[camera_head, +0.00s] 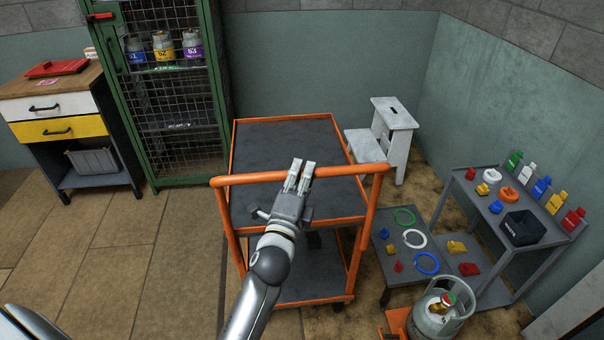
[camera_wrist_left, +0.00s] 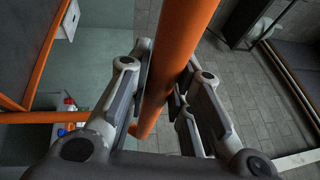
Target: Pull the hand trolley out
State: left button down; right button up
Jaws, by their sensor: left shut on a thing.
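The hand trolley (camera_head: 265,140) has an orange frame and two dark grey shelves, and its top shelf looks empty. Its orange push handle (camera_head: 340,170) runs across the near side. My left gripper (camera_head: 299,176) is shut on this handle near its middle. In the left wrist view the orange handle bar (camera_wrist_left: 180,60) passes between the two fingers (camera_wrist_left: 160,85), with a pad on each side of it. My right gripper is not in view.
A green mesh cage (camera_head: 170,110) with gas cylinders stands behind left, beside a drawer cabinet (camera_head: 70,125). A white step stool (camera_head: 385,140) stands right of the trolley. A low grey table (camera_head: 385,255), a shelf (camera_head: 500,225) and a gas cylinder (camera_head: 435,315) crowd the right. Floor at left (camera_head: 130,260) is clear.

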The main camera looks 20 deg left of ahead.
pick_arm(q)
jog(key=c, duration=1.3)
grip_release()
jog(key=v, duration=0.7)
jog(key=shift+s, duration=0.25)
jog(key=shift+f, duration=0.1)
